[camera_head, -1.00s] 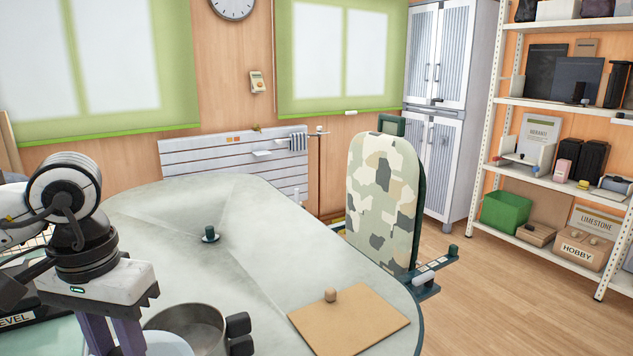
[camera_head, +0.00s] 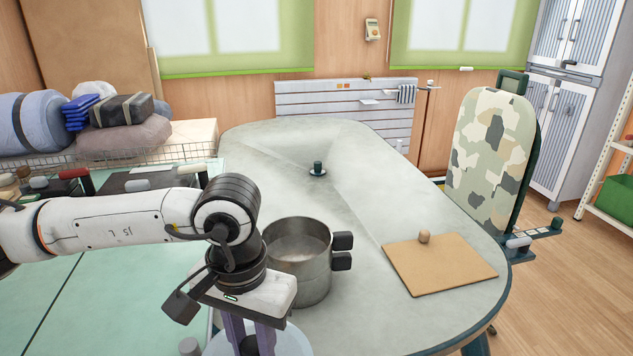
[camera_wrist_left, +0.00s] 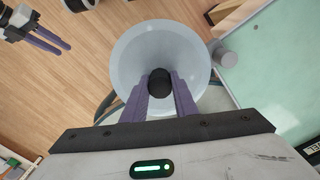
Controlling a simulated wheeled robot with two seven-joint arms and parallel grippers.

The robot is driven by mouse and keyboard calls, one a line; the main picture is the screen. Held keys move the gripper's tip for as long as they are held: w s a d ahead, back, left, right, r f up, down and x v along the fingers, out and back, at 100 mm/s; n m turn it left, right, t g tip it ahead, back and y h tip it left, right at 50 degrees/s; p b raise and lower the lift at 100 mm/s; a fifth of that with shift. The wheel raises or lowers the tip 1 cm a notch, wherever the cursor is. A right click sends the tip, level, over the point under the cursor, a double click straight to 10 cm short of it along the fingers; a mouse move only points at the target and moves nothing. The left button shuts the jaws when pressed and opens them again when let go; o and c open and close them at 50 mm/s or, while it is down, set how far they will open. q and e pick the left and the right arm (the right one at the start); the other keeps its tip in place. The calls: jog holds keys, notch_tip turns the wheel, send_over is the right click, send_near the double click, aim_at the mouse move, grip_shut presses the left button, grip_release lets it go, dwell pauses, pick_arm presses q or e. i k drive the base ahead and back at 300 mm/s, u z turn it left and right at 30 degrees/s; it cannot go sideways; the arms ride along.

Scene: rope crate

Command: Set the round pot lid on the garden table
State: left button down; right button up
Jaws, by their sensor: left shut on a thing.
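The round pot lid (camera_head: 292,343) is a pale grey disc at the bottom of the head view, cut off by its edge. In the left wrist view the lid (camera_wrist_left: 160,45) has a black knob (camera_wrist_left: 160,82) between my purple left fingers. My left gripper (camera_head: 250,341) is shut on that knob, near the front left edge of the garden table (camera_head: 350,215). Floor shows around the lid in the wrist view. My right gripper (camera_wrist_left: 48,38) is at that view's upper left; its jaw opening is unclear.
A grey pot (camera_head: 298,280) with dark handles stands on the table beside my left wrist. A brown board (camera_head: 440,268) with a knob lies at the right. A small dark fitting (camera_head: 317,169) is mid-table. A green-topped counter (camera_head: 90,285) is left.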

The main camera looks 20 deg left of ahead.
aim_at(335, 220)
jog(key=z, duration=1.25)
jog(key=i, duration=1.1)
jog(key=u, duration=0.75)
jog(key=i, duration=0.6)
jog(key=u, duration=0.6)
